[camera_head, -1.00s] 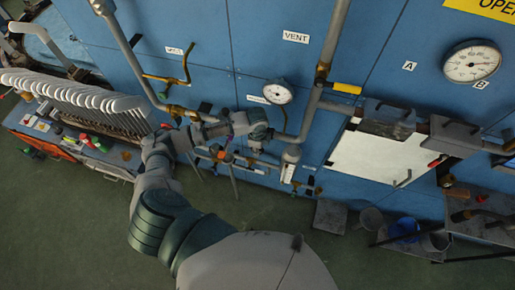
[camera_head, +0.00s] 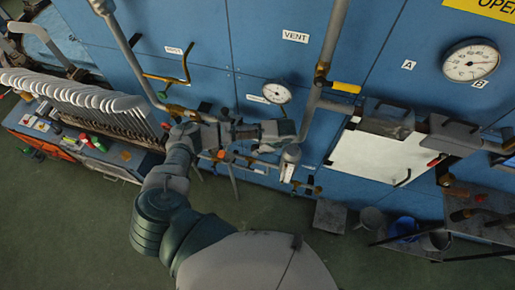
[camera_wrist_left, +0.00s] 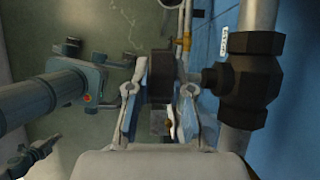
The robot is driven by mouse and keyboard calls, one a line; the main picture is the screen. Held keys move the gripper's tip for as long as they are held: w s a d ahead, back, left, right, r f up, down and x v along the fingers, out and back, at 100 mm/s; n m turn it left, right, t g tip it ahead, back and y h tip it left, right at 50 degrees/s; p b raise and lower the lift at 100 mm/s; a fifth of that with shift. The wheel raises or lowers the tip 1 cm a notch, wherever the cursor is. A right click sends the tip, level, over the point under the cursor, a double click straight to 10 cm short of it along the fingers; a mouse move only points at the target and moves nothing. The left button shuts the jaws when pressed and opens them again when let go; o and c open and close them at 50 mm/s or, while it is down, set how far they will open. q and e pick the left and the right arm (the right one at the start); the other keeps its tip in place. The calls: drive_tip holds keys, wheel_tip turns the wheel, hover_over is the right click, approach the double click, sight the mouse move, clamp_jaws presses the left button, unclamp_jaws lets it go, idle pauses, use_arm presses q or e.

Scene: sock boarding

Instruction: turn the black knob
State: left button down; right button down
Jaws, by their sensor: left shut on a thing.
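The black knob (camera_wrist_left: 161,76) is a dark ridged disc in the left wrist view. It stands between the two fingers of my left gripper (camera_wrist_left: 160,104), with a finger on each side. A short dark stem joins it to a dark valve body (camera_wrist_left: 248,78) on a grey vertical pipe. In the head view my left gripper (camera_head: 272,132) reaches to the right in front of the blue panel, below the small gauge. The knob is hard to make out there behind the gripper. My right gripper is out of view.
The small round gauge (camera_head: 276,93) sits just above the gripper. Grey pipes (camera_head: 322,80) and a yellow-handled valve (camera_head: 346,88) stand to its right. A rack of white sock forms (camera_head: 80,95) is at the left. A cluttered shelf (camera_head: 475,215) stands at lower right.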

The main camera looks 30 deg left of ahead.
use_arm(q)
drive_tip(key=y, duration=0.3)
drive_tip(key=shift+w+d+g+y, duration=0.2)
drive_tip(key=shift+w+g+y, duration=0.05)
drive_tip(key=shift+g+y, duration=0.15)
drive_tip(key=y, duration=0.2)
drive_tip(key=g+y, duration=0.1)
drive_tip(key=shift+s+d+f+y, duration=0.1)
drive_tip(key=shift+d+f+y, duration=0.1)
drive_tip(key=shift+y, duration=0.2)
drive_tip(key=shift+s+f+y, duration=0.1)
drive_tip(key=shift+f+y, duration=0.1)
drive_tip(key=shift+y, duration=0.8)
drive_tip(key=c, duration=1)
unclamp_jaws()
drive_tip(key=shift+f, duration=0.1)
drive_tip(key=shift+c, duration=0.2)
drive_tip(key=shift+g, duration=0.4)
